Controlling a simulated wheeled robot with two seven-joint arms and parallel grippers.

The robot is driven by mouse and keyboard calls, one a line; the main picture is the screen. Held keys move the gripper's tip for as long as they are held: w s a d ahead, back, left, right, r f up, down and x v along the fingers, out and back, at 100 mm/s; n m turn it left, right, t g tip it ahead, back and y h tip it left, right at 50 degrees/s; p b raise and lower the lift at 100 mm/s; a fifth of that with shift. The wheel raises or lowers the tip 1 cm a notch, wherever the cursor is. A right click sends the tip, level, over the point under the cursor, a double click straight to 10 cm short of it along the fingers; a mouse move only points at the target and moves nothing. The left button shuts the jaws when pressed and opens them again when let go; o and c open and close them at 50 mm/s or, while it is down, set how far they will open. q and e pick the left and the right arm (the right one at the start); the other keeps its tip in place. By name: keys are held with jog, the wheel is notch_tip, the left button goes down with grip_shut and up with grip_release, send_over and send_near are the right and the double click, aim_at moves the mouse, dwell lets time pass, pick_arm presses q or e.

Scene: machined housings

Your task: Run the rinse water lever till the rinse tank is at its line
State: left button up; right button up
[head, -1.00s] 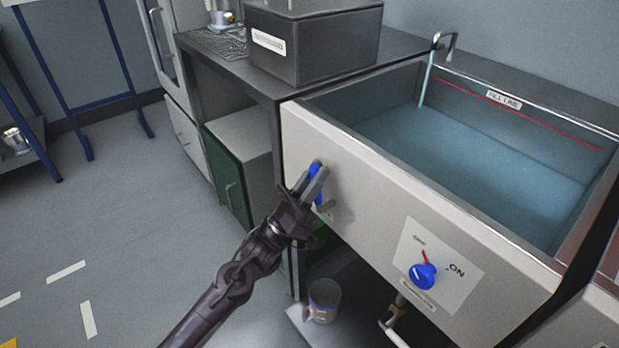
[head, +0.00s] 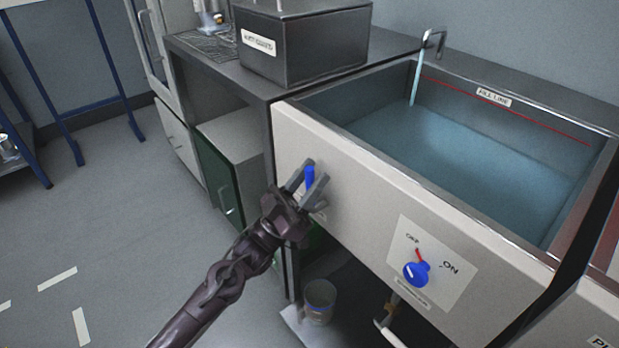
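The rinse tank (head: 400,205) is a pale-fronted sink with blue water (head: 450,145) inside. The water surface lies below the red fill line (head: 540,125) on the back wall. A stream of water (head: 417,80) runs from the tap (head: 432,42) into the tank. The blue lever (head: 310,178) on the tank's left front stands about upright, partly hidden by my gripper. My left gripper (head: 312,180) is at the lever, its fingers apart with the blue handle showing between them. I cannot tell whether they touch it. My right gripper is out of view.
A blue knob (head: 416,272) with a red pointer sits on an OFF/ON plate on the tank's front. A dark labelled box (head: 310,45) stands on the counter at left. A bucket (head: 319,300) stands below. The floor at left is clear.

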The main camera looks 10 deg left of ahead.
pick_arm(q)
jog(key=v, duration=0.8)
jog(key=shift+b, duration=0.3)
dwell(6.9)
